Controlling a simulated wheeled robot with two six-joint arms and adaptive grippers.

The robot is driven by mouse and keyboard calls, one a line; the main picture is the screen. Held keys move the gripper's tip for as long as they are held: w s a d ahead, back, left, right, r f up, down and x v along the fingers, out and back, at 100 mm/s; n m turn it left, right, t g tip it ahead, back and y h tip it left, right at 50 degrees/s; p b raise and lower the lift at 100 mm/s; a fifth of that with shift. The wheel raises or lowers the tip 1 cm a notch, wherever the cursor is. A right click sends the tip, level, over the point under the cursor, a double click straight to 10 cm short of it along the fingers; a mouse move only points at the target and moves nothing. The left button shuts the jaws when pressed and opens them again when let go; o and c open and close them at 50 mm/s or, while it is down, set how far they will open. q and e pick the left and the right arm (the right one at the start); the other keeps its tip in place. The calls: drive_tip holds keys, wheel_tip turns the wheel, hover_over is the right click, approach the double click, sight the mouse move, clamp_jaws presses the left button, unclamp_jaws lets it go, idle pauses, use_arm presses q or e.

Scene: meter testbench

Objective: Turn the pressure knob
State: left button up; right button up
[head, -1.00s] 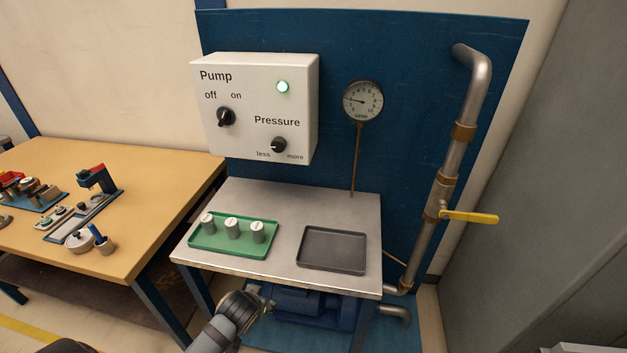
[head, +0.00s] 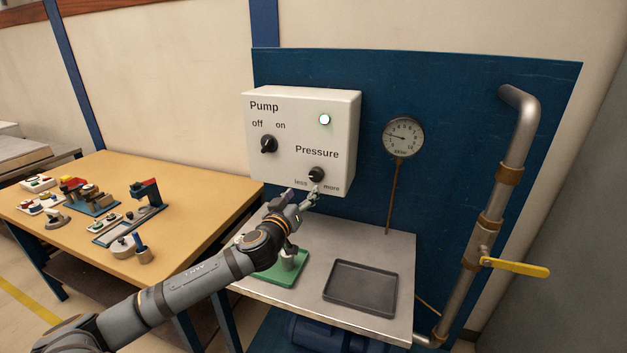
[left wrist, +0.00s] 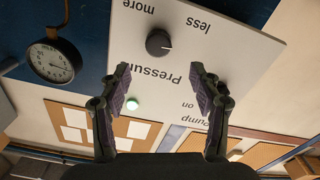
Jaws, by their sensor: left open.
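The pressure knob (head: 316,174) is a small black knob at the lower right of the white pump box (head: 340,110), between the words "less" and "more". It also shows in the left wrist view (left wrist: 158,42), beyond the fingertips. My left gripper (head: 303,194) is open and empty, just below and in front of the knob, and apart from it. In the left wrist view my gripper (left wrist: 162,75) has its two fingers spread wide, with the label "Pressure" between them. My right gripper is not in view.
The pump switch (head: 269,144) and a lit green lamp (head: 325,119) are on the same box. A gauge (head: 403,138) hangs to its right. Below, a metal bench (head: 390,245) bears a dark tray (head: 361,269) and a green tray (head: 278,278). A yellow-handled valve (head: 515,266) stands right.

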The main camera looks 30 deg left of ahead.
sight(315, 177)
use_arm(q)
drive_tip(key=p+x, duration=0.2)
drive_tip(key=x, duration=0.6)
drive_tip(key=shift+w+d+r, duration=0.1)
drive_tip(key=shift+w, duration=0.8)
drive_tip(key=c, duration=1.1)
drive_tip(key=shift+c, duration=0.2)
